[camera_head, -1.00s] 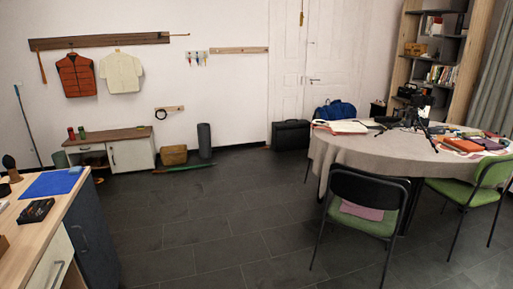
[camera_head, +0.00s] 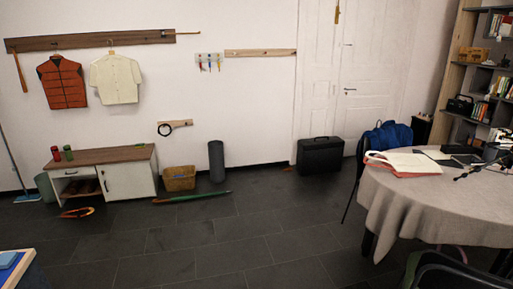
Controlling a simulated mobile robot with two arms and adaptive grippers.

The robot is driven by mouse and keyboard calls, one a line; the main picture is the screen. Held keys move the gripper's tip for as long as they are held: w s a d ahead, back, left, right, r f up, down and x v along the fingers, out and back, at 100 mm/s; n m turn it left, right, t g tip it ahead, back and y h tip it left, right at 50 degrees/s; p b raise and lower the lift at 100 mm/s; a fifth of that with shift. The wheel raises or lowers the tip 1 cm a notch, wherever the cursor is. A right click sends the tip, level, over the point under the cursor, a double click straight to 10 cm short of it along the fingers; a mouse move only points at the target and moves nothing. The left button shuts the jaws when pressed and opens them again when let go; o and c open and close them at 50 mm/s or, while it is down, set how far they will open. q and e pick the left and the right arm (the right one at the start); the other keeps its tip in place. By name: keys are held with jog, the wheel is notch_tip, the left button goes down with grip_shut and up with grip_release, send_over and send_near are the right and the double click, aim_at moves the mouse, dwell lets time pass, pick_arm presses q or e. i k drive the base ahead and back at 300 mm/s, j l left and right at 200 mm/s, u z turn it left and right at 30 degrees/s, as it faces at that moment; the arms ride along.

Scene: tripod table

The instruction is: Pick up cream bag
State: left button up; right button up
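I cannot make out a cream bag for certain. A flat cream item with a red edge (camera_head: 403,162) lies on the round table's left side; I cannot tell whether it is a bag or an open book. The cloth-covered round table (camera_head: 410,200) stands at the right. Neither of my grippers is in view.
A black case (camera_head: 320,155) stands by the door. A blue bag (camera_head: 388,136) is behind the table. A wicker basket (camera_head: 179,178), a low cabinet (camera_head: 128,181) and an orange loop (camera_head: 77,212) are at the left. A dark chair (camera_head: 450,272) is at the lower right. The middle floor is clear.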

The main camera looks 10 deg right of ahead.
aim_at(402, 162)
jog(key=i+l+z, duration=0.1)
jog(key=i+z, duration=0.15)
jog(key=i, duration=0.25)
jog(key=i+z, duration=0.25)
jog(key=i, duration=0.3)
jog(key=i+z, duration=0.3)
jog(key=i, duration=0.25)
jog(key=i+j+z, duration=0.25)
jog(key=i, duration=0.25)
